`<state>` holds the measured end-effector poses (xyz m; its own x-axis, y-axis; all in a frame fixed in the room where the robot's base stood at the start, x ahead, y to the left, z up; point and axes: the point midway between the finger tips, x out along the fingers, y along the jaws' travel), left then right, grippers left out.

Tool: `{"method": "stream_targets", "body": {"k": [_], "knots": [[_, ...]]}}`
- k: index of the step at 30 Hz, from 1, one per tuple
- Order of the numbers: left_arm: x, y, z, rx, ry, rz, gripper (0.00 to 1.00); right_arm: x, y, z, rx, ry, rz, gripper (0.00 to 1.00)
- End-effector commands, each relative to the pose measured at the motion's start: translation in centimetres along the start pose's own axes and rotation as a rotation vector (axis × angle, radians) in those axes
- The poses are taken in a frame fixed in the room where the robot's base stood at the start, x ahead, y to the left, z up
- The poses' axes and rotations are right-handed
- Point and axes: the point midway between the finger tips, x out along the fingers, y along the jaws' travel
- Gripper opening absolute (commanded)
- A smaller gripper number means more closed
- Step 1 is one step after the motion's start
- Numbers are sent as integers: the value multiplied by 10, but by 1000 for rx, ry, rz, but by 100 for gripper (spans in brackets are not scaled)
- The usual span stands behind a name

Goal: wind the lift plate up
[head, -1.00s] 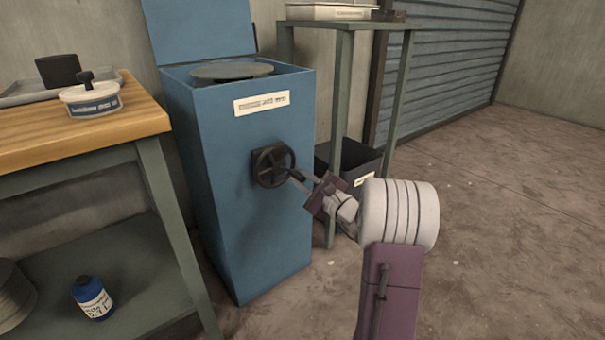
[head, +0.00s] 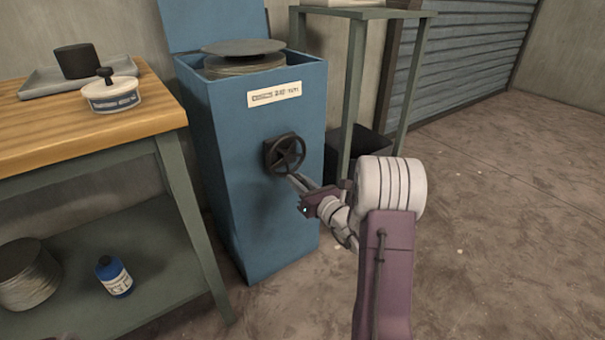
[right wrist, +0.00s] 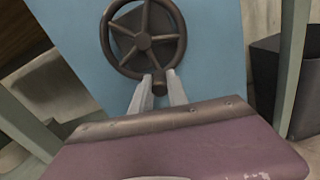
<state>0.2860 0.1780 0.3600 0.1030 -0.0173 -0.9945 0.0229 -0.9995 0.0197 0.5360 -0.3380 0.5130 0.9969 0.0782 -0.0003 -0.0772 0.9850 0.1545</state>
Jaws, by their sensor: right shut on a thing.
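A blue cabinet (head: 262,190) stands with its lid up. In its open top, a round grey disc (head: 243,47) sits above the rim, with a stack of grey discs (head: 243,66) below it. I cannot tell which part is the lift plate; anything lower is hidden by the cabinet walls. A dark spoked handwheel (head: 285,153) is on the cabinet front and also shows in the right wrist view (right wrist: 143,41). My right gripper (head: 292,178) is shut on the handwheel's knob (right wrist: 159,88), at the wheel's lower edge. My left gripper is out of view.
A wood-topped bench (head: 75,128) stands left, holding a tray (head: 40,82), a dark cylinder (head: 77,61) and a lidded white pot (head: 111,93). A blue bottle (head: 114,276) is on its lower shelf. A green-grey stand (head: 357,70) is right of the cabinet. The floor at right is clear.

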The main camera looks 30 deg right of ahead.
Motion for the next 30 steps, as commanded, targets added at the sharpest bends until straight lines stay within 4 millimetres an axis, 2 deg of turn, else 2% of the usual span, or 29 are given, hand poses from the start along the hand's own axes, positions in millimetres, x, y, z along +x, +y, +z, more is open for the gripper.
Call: {"method": "stream_targets", "body": {"k": [1,15,30], "knots": [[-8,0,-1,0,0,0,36,0,4,1,47,7,1,0],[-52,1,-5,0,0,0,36,-1,30,4,494,7,-1,0],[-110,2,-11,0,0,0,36,-1,54,18,968,7,-2,0]]}}
